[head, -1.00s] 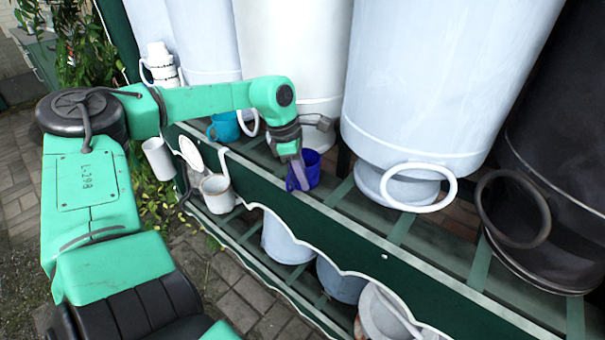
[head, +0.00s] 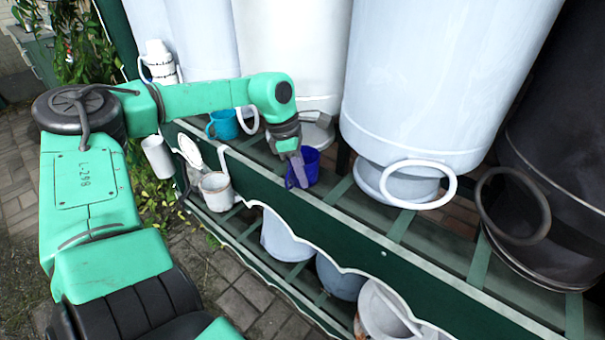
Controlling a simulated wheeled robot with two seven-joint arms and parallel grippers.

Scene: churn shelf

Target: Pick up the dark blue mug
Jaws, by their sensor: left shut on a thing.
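The dark blue mug (head: 311,167) is upright on the green slatted shelf, near its front edge, in the middle of the head view. My left gripper (head: 299,170) reaches down to it from the upper left. It is shut on the mug's near left side, and its finger covers part of the rim and wall. I cannot tell whether the mug's base touches the shelf. My right gripper is not in view.
Large white churns (head: 415,80) and a dark churn (head: 565,160) stand behind and right. White mugs (head: 215,188) hang at the front. Pots (head: 380,310) sit on the lower shelf.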

